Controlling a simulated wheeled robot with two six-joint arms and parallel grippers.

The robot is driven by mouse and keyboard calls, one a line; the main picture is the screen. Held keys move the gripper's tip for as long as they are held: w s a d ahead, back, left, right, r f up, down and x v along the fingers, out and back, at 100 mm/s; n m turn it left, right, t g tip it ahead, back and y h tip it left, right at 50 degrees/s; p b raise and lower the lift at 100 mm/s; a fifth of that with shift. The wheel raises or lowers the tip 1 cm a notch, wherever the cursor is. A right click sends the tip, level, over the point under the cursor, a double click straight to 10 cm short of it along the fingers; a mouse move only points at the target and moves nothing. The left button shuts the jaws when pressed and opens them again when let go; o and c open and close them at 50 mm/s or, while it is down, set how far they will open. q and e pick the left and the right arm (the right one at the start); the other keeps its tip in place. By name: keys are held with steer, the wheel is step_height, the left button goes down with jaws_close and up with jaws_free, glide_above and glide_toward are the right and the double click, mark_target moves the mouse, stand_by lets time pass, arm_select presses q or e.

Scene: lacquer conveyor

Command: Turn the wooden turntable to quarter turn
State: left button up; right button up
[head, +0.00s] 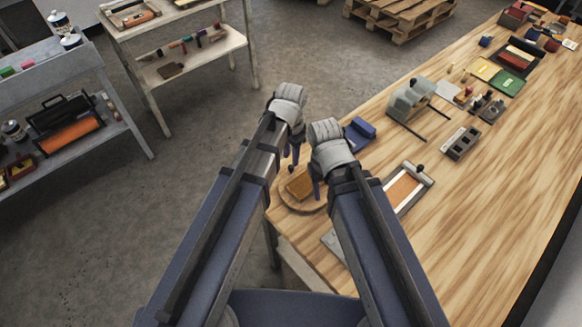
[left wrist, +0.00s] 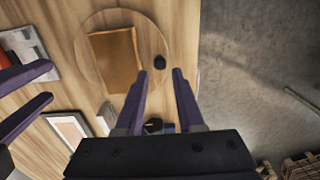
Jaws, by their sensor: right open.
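The wooden turntable (head: 283,201) is a round disc at the near left corner of the bench, partly hidden by my grippers. In the left wrist view the disc (left wrist: 88,32) bears a brown rectangular slab (left wrist: 115,60) and a small black knob (left wrist: 159,61) near its edge. My left gripper (left wrist: 159,72) is open and empty, with the knob in line with the gap between its fingertips; I cannot tell its height above it. My right gripper (left wrist: 50,82) is open, left of the disc in that view; in the head view it (head: 316,194) is beside the slab.
A blue object (head: 361,132) lies behind the turntable. A framed orange-and-white panel (head: 405,190) and a grey press (head: 410,102) are on the bench to the right. The floor lies beyond the bench's left edge; shelves (head: 190,45) stand farther off.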

mark_target(291, 167)
arm_select(q)
step_height(291, 167, down, 4)
steer(key=b, duration=0.3)
steer(key=shift+f, duration=0.15)
arm_select(e)
step_height(291, 167, down, 4)
steer(key=shift+f, duration=0.2)
arm_select(q)
jaws_close()
stand_by(0.9)
